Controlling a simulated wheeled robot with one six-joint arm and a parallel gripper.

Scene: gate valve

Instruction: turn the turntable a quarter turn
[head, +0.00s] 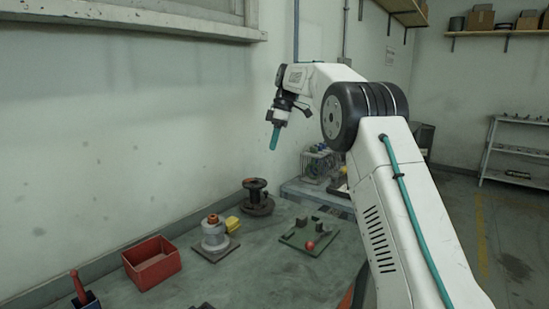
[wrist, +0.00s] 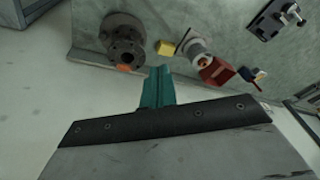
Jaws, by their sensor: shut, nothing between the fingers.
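My gripper (head: 274,139) has teal fingers. It is raised high above the back of the bench, pointing down, shut and empty, and touches nothing. Its fingers also show together in the wrist view (wrist: 158,87). A dark flanged spool (head: 257,190) stands upright at the back of the bench on a round, wider base (head: 260,208), which may be the turntable; I cannot tell for sure. In the wrist view the spool (wrist: 123,32) is seen up and left of the fingers, with a small orange part (wrist: 124,68) at its edge.
A grey cylinder (head: 213,235) on a square plate and a yellow block (head: 232,224) stand left of the spool. A red bin (head: 151,262) is farther left. A green board (head: 308,237) with a red ball is at right. The wall runs close behind the bench.

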